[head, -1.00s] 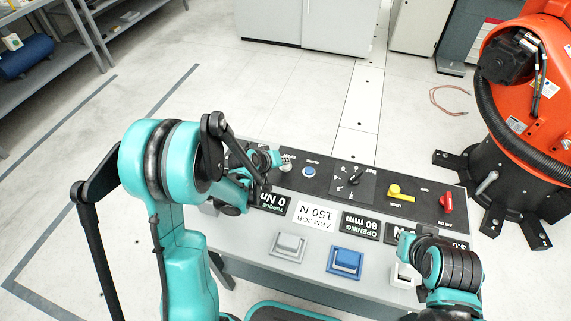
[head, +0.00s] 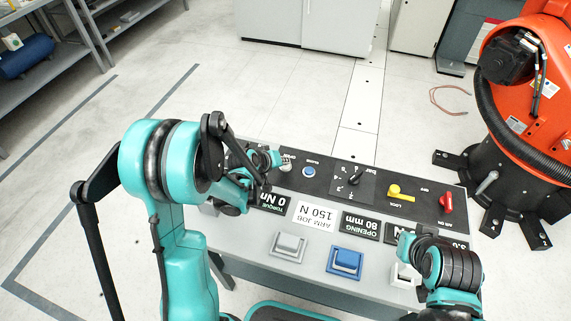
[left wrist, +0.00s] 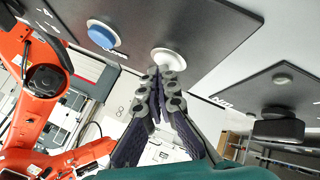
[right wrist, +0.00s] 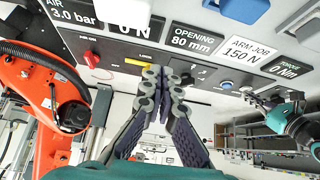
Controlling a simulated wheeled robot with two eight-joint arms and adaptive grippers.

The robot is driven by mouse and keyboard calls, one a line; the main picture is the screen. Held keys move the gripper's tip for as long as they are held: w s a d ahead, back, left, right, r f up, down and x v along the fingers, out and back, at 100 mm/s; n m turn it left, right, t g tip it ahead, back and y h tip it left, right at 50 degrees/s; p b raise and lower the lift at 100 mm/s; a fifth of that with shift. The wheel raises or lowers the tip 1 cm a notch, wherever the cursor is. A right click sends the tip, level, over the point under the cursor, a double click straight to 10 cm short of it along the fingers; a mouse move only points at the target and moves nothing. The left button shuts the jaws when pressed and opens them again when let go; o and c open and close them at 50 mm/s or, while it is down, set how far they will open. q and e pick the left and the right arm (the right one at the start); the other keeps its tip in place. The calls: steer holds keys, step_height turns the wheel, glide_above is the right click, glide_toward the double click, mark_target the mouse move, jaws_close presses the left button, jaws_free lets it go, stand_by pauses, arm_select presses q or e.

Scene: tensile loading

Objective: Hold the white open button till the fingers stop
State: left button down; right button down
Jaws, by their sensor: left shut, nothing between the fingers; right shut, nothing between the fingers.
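The white round button (head: 287,163) is at the left of the panel's black strip, next to a blue button. My left gripper (head: 275,159) is shut and empty, its fingertips at the white button. In the left wrist view the fingertips (left wrist: 166,72) meet the near edge of the white button (left wrist: 170,57); they look in contact, but how far it is pressed cannot be told. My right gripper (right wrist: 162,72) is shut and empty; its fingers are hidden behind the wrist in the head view. The opening display (right wrist: 197,39) reads 80 mm.
The console (head: 275,263) carries a blue button (head: 309,172), a black dial (head: 354,178), a yellow lock lever (head: 398,193) and a red knob (head: 446,203). Grey and blue (head: 345,262) square blocks sit in front. An orange robot (head: 530,90) stands at the right.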

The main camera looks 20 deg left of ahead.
mark_target(284, 167)
arm_select(q)
steer(key=shift+r, duration=0.15)
steer(key=shift+r+p, duration=0.65)
steer(key=shift+r, duration=0.15)
step_height(284, 167, up, 5)
steer(key=p, duration=0.3)
steer(key=shift+p, duration=0.4)
